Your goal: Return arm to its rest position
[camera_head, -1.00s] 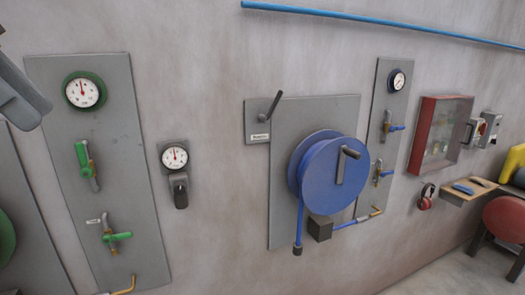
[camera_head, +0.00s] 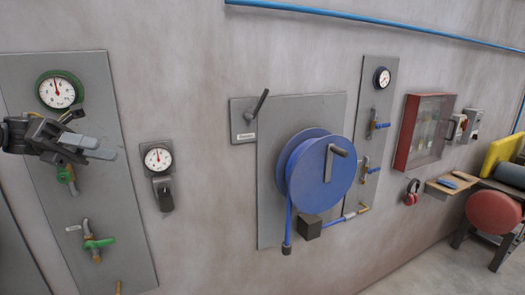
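My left gripper (camera_head: 108,150) comes in from the left edge, in front of the left grey panel (camera_head: 125,215). Its grey fingers point right and lie close together in this view. I cannot tell whether there is a gap between them. Nothing shows held in it. It covers part of the panel between the green-rimmed gauge (camera_head: 57,90) above and the green-handled valve (camera_head: 95,242) below. Another green valve (camera_head: 67,178) is partly hidden behind it. My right gripper is not in view.
A small gauge with a dark box (camera_head: 160,160) hangs right of the panel. Further right are a lever switch (camera_head: 243,125), a blue hose reel (camera_head: 318,180), a narrow valve panel (camera_head: 375,95) and a red cabinet (camera_head: 424,130). A stool (camera_head: 494,212) stands at the far right.

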